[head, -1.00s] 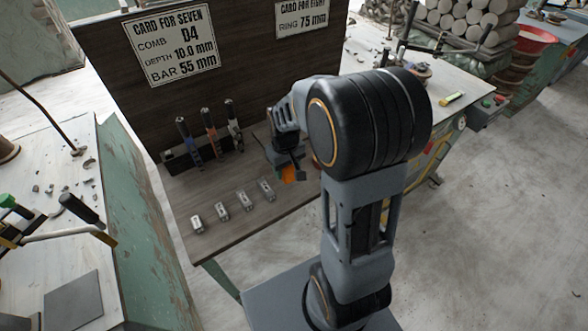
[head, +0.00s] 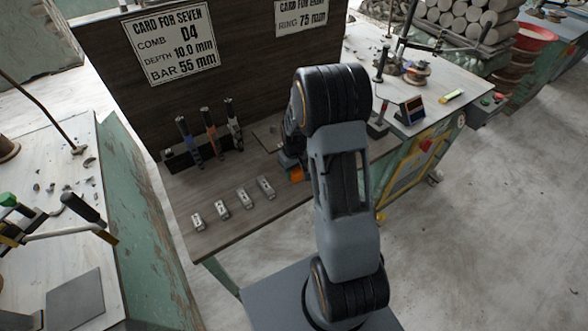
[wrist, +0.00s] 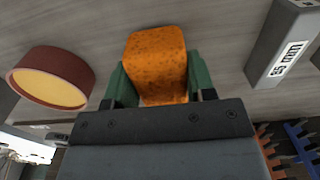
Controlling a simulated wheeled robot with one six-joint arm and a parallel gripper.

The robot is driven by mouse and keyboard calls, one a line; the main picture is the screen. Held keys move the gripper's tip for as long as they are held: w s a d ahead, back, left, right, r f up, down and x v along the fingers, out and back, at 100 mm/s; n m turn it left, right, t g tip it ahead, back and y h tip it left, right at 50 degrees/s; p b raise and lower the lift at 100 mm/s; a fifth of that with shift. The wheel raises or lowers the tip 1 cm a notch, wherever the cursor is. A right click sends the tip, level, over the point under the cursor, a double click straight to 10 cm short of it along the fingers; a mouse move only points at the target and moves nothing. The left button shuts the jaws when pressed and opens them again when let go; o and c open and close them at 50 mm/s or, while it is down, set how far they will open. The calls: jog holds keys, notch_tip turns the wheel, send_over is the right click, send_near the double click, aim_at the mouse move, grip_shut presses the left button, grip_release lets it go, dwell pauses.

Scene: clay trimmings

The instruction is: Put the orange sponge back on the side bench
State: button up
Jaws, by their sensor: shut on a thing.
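The orange sponge (wrist: 157,58) is held between the green fingers of my gripper (wrist: 158,82) in the wrist view. In the head view a small part of the sponge (head: 297,174) shows under my gripper (head: 291,164), near the front edge of the dark wooden bench (head: 232,238). The rest of it is hidden by my arm. I cannot tell whether the sponge touches the bench top. Another bench with a pale top (head: 437,78) stands at the right, and one with a green side and pale top (head: 30,262) stands at the left.
Several small metal blocks (head: 221,208) lie in a row left of my gripper. Behind them three upright tools (head: 210,135) stand in a rack. The wrist view shows a red-brown round thing with a yellow face (wrist: 50,78) and a labelled metal bar (wrist: 283,45) beside the sponge.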

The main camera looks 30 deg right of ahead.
jog(key=shift+f, duration=0.2)
jog(key=o, duration=0.5)
jog(key=shift+f, duration=0.1)
jog(key=o, duration=0.5)
jog(key=shift+c, duration=0.2)
notch_tip(320, 180, up, 13)
jog(key=s+a+r+t, duration=0.1)
jog(key=s+a+r, duration=0.3)
jog(key=s, duration=0.4)
jog(key=s+a+r+m+t, duration=0.1)
jog(key=s+a+r+t, duration=0.1)
jog(key=s+a+r, duration=0.3)
jog(key=shift+s+a+t, duration=0.3)
jog(key=shift+s+a, duration=0.1)
jog(key=shift+s, duration=1.1)
